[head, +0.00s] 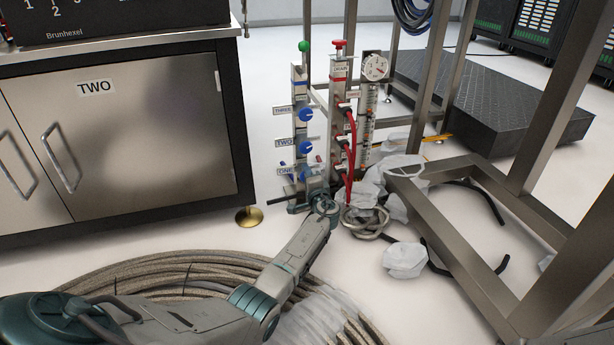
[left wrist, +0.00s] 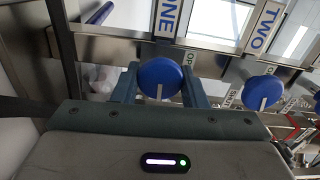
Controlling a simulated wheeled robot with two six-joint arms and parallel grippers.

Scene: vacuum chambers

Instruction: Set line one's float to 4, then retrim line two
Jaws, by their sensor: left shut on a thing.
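My left gripper (head: 309,188) is low at the valve panel, partly hidden by my own wrist in the head view. In the left wrist view its two fingers (left wrist: 160,86) are shut on the round blue knob (left wrist: 159,77) beside the ONE label (left wrist: 168,18). That knob's white mark points down in that picture. The blue knob of line two (left wrist: 262,91) sits apart to the right, by the TWO label (left wrist: 262,26), and also shows in the head view (head: 306,142). A tall scaled tube (head: 366,120) stands right of the red hoses; its float cannot be made out. My right gripper is out of view.
A third blue knob (head: 306,115) is above, by the THREE label. Red hoses (head: 350,150) hang close to the right of the knobs. A steel frame (head: 450,245) and crumpled plastic (head: 404,260) lie to the right. A cabinet (head: 130,140) stands left; coiled hose (head: 130,270) lies in front.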

